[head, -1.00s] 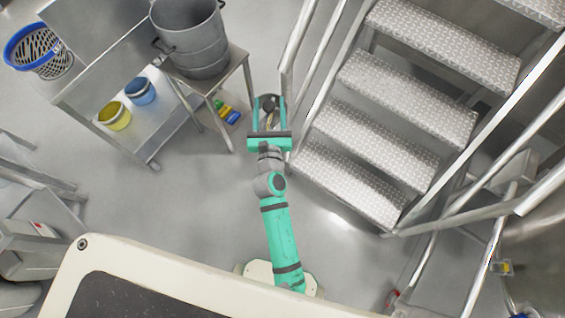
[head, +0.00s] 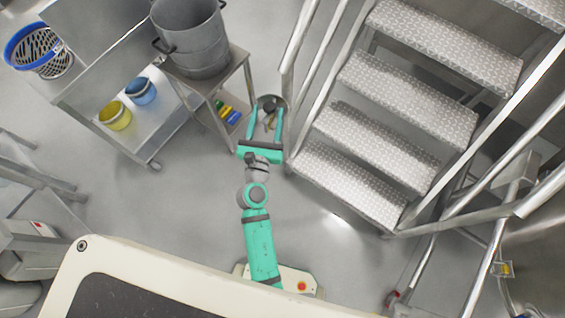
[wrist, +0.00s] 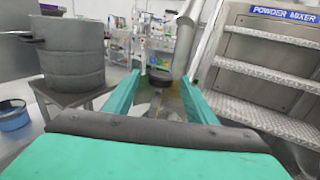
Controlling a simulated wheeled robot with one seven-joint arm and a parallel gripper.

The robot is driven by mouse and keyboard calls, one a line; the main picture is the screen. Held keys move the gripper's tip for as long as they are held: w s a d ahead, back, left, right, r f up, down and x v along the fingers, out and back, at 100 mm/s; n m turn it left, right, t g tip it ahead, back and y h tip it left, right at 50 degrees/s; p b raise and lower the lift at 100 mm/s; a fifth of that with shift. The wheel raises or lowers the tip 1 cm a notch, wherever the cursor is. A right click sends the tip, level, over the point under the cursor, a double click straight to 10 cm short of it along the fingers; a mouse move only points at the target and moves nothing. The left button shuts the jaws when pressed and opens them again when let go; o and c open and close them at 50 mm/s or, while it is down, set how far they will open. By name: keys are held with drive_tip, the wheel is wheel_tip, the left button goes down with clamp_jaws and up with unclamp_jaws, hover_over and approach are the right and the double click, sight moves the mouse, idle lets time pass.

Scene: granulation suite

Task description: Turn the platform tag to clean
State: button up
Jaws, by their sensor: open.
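My gripper (head: 265,112) is open, with its two teal fingers spread and pointing away from me beside the foot of the stair rail. A small round grey object with a dark top (head: 268,103) shows between and just beyond the fingertips. In the wrist view a dark cap (wrist: 160,78) shows between the fingers, and I cannot tell whether anything touches it. I cannot make out a platform tag or its wording for certain. The metal platform stairs (head: 375,150) stand right of my gripper, and they also show in the wrist view (wrist: 265,80).
A steel stand (head: 238,65) with a large metal pot (head: 192,40) is left of my gripper. Coloured items (head: 228,112) sit low under it. A bench with yellow (head: 115,116) and blue (head: 141,91) buckets is farther left. The floor (head: 190,205) between is clear.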

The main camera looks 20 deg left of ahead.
drive_tip(key=s+d+f+m+g, duration=0.1)
drive_tip(key=s+d+m, duration=0.5)
drive_tip(key=s+m, duration=0.6)
drive_tip(key=s+d+f+m+g, duration=0.1)
drive_tip(key=s+d+m, duration=0.4)
drive_tip(key=s+m, duration=0.7)
drive_tip(key=shift+s+d+f+m+g, duration=0.15)
drive_tip(key=shift+s+d+m+g, duration=0.1)
drive_tip(key=shift+d+m+g, duration=0.15)
drive_tip(key=shift+s, duration=0.1)
